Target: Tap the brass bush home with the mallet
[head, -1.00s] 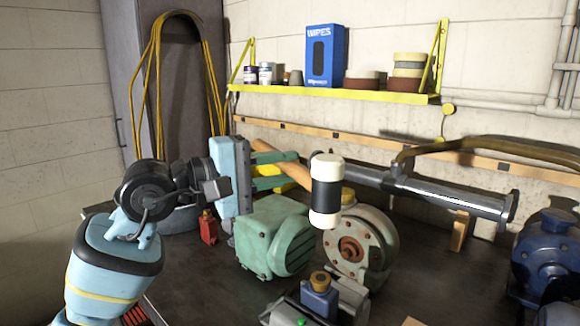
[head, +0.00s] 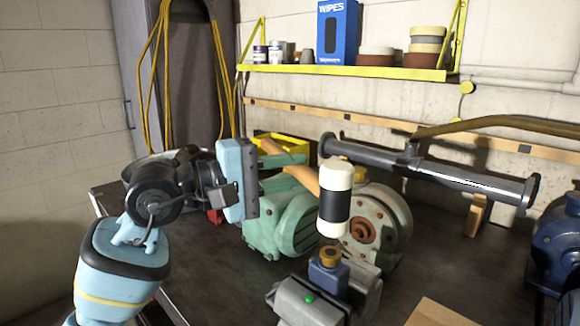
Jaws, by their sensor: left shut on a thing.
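My left gripper (head: 285,168) is shut on the wooden handle of the mallet (head: 336,198). The mallet has a black head with cream ends, and its head hangs upright in the air. A blue block (head: 328,276) with a brass bush (head: 330,256) on top sits in a grey vise-like fixture (head: 308,300) below. The mallet's lower cream face is just above the bush in the picture; I cannot tell the exact gap. The bush stands proud of the block. My right gripper is not in view.
A green motor (head: 281,222) and a grey round housing (head: 384,225) stand behind the fixture. A dark pipe (head: 440,175) lies at the back. Blue motors (head: 562,240) stand at right. The dark bench (head: 450,265) is clear between.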

